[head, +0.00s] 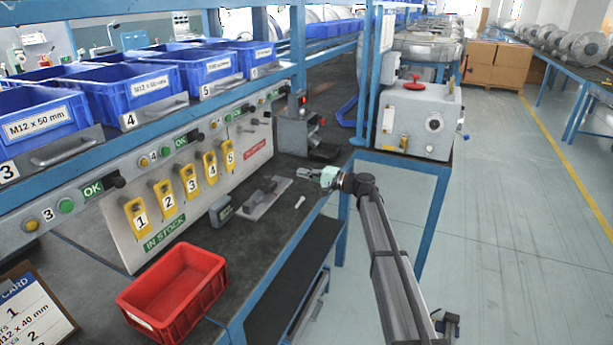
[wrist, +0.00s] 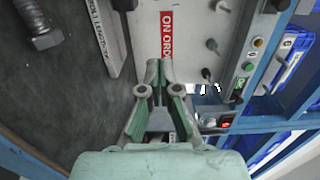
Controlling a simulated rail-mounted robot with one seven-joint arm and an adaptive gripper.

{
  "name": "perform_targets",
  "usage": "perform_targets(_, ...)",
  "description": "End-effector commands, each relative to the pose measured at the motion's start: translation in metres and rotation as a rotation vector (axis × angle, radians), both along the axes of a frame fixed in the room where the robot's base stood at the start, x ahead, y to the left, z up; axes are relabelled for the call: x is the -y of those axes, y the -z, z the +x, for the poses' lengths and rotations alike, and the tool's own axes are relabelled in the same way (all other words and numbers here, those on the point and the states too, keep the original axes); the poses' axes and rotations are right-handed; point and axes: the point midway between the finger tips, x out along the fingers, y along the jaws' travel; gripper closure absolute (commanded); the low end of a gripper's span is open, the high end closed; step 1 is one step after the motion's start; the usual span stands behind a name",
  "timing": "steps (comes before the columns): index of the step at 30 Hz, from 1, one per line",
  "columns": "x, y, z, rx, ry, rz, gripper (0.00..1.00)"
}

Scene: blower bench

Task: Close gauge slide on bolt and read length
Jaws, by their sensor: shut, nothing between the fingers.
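The bolt gauge (head: 264,200) is a flat grey plate with a dark block on it, lying on the dark bench top. Part of its lettered edge shows at the top of the wrist view (wrist: 104,35). A steel bolt (head: 300,202) lies loose on the bench, apart from the gauge; its hex head and shank show in the wrist view (wrist: 39,24). My gripper (head: 308,174) is beyond the gauge and bolt, near the bench's right edge. Its pale green fingers (wrist: 159,72) are shut and empty. The slide's position and any length reading cannot be made out.
A small grey-green box (head: 221,210) sits left of the gauge. A red bin (head: 175,292) stands at the front. A panel with numbered yellow tags (head: 190,180) stands behind the bench. A blue-framed shelf with blue bins (head: 140,83) overhangs it. Bare bench surrounds the bolt.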

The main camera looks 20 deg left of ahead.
Motion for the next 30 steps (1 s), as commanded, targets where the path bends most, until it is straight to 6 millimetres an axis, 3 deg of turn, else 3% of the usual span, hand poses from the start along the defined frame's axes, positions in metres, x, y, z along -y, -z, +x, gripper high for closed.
perform_targets(11, -0.073, 0.000, 0.010, 0.000, -0.001, -0.001, 1.00)
perform_targets(12, -0.072, 0.000, -0.003, 0.000, -0.001, -0.001, 1.00)
perform_targets(18, -0.079, 0.000, -0.023, 0.000, 0.000, -0.001, 1.00)
perform_targets(30, -0.082, 0.001, -0.029, 0.000, 0.001, -0.001, 1.00)
